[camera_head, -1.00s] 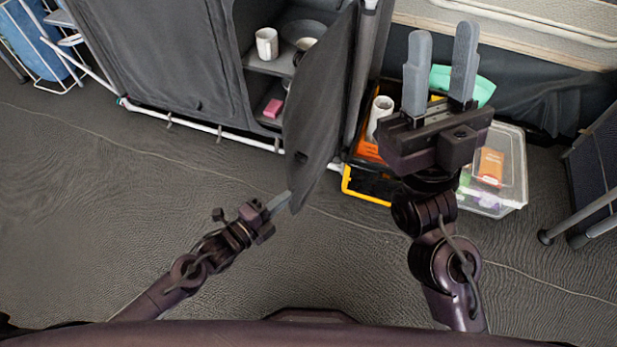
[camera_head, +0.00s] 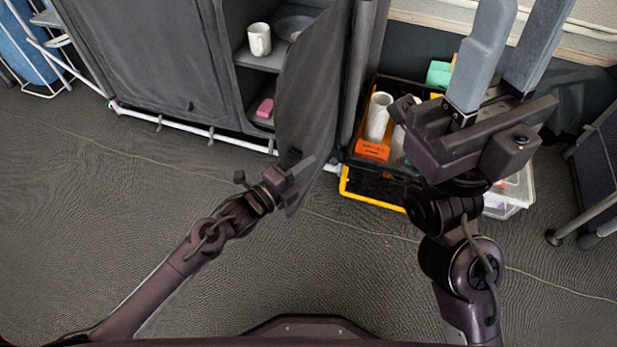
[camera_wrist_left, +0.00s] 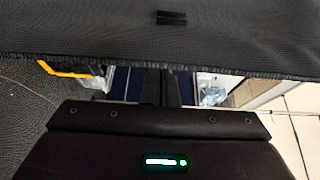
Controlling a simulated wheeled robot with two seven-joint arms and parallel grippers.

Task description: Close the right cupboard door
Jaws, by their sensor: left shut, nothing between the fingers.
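The right cupboard door (camera_head: 312,85), a dark grey panel, stands open, swung out from the cupboard (camera_head: 165,65). It covers the right part of the shelf opening. My left gripper (camera_head: 300,172) is at the door's lower outer end, shut and empty. Its fingertips are hard to make out there, and I cannot tell whether they touch the door. In the left wrist view the door (camera_wrist_left: 230,35) spans the top, and the dark fingers (camera_wrist_left: 165,88) pass below its edge. My right gripper (camera_head: 508,55) is open and empty, raised above the boxes on the right.
A white mug (camera_head: 259,40) and a pink block (camera_head: 265,108) are on the cupboard shelves. A black and yellow crate (camera_head: 375,190) with an orange box (camera_head: 372,150) stands right of the door. A chair (camera_head: 595,165) is at the far right. The floor in front is clear.

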